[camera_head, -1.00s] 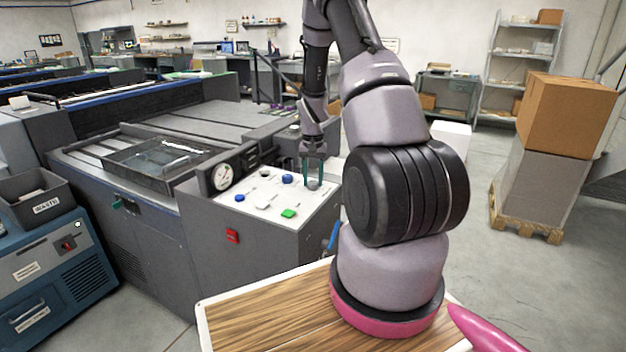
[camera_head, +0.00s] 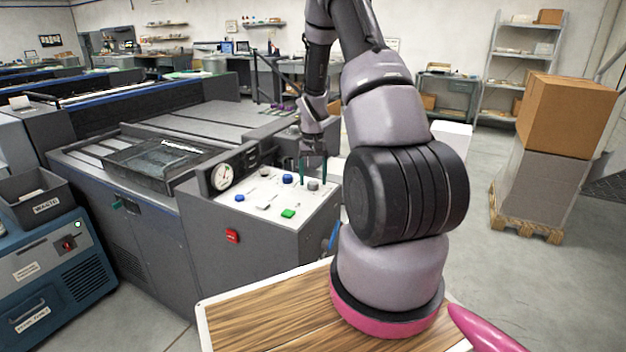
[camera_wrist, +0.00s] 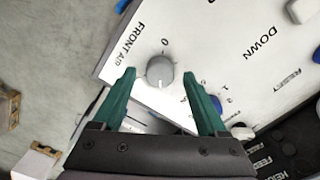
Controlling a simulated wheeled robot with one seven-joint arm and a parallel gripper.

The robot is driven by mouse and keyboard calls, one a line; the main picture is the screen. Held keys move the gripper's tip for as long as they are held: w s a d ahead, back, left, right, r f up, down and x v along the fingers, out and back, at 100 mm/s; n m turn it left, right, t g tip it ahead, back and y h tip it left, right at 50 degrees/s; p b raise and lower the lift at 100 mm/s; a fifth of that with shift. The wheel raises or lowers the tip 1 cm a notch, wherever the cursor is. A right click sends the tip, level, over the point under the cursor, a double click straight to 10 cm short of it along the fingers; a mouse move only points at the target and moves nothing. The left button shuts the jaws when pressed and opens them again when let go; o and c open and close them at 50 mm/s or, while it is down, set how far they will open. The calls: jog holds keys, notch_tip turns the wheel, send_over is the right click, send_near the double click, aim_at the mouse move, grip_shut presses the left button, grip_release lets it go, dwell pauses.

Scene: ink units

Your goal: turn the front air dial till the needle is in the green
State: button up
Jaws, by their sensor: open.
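The front air dial is a grey round knob (camera_wrist: 160,71) beside the printed words FRONT AIR in the wrist view. It also shows on the white panel top in the head view (camera_head: 313,185). My gripper (camera_wrist: 160,80) is open, with one green finger on each side of the dial in the wrist view. In the head view my gripper (camera_head: 313,182) is over the dial, fingers pointing down and apart from its sides. A light mark shows near the dial's lower edge. The round white gauge (camera_head: 221,177) faces the camera; its needle is too small to read exactly against the green.
The panel (camera_head: 262,205) also bears blue knobs (camera_head: 287,179) and a green button (camera_head: 288,213). A red switch (camera_head: 232,236) is on the cabinet front. A stack with a cardboard box (camera_head: 565,115) stands on a pallet at right. The floor between is clear.

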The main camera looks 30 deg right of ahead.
notch_tip(320, 180, up, 10)
jog(key=shift+r, duration=0.15)
dwell(2.3)
notch_tip(320, 180, up, 10)
jog(key=t, duration=0.2)
send_over(313, 182)
jog(key=s+a, duration=0.3)
jog(key=a, duration=0.1)
jog(key=s+a+r+t, duration=0.1)
jog(key=s+a+r, duration=0.45)
jog(key=r, duration=0.45)
jog(key=s+a+r+t+y, duration=0.1)
jog(key=s+a+r+t, duration=0.1)
jog(key=s, duration=0.6)
jog(key=s+a+r+t+y, duration=0.1)
jog(key=s+a+r, duration=0.3)
jog(key=s, duration=0.5)
notch_tip(313, 182, up, 2)
jog(key=shift+s+a+t, duration=0.2)
jog(key=shift+s+t, duration=0.05)
jog(key=shift+t, duration=0.35)
